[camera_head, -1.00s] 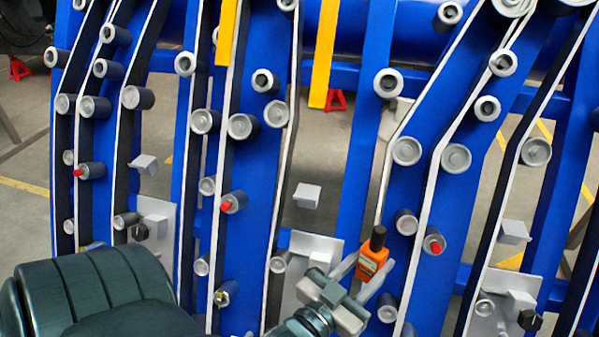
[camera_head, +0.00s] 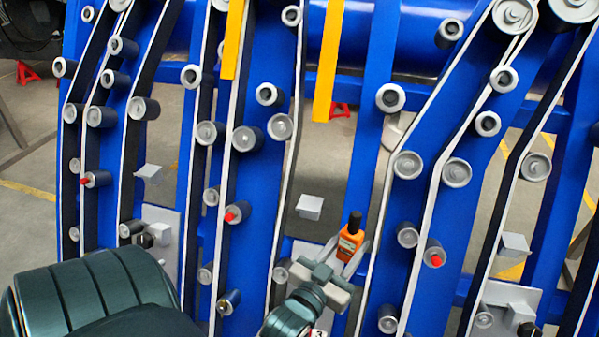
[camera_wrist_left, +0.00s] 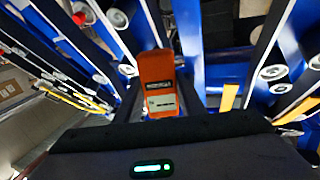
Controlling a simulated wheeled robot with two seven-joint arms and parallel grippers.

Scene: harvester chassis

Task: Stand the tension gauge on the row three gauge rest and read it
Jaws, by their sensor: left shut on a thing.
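The tension gauge (camera_head: 349,246) is a small orange block with a black top, held upright with a slight tilt in the head view. My left gripper (camera_head: 346,258) is shut on it. In the left wrist view the gauge (camera_wrist_left: 161,84) shows its orange body and a pale panel, too small to read. A grey ledge (camera_head: 309,206) juts out up and left of the gauge, apart from it; similar ledges stand at the left (camera_head: 149,173) and right (camera_head: 514,244). I cannot tell for certain which is the row three rest. A "3" label (camera_head: 318,333) is partly hidden by my arm. My right gripper is out of view.
Blue row frames with belts and grey rollers (camera_head: 407,165) surround the gauge. Yellow bars (camera_head: 328,60) hang above. Gaps between rows show open floor.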

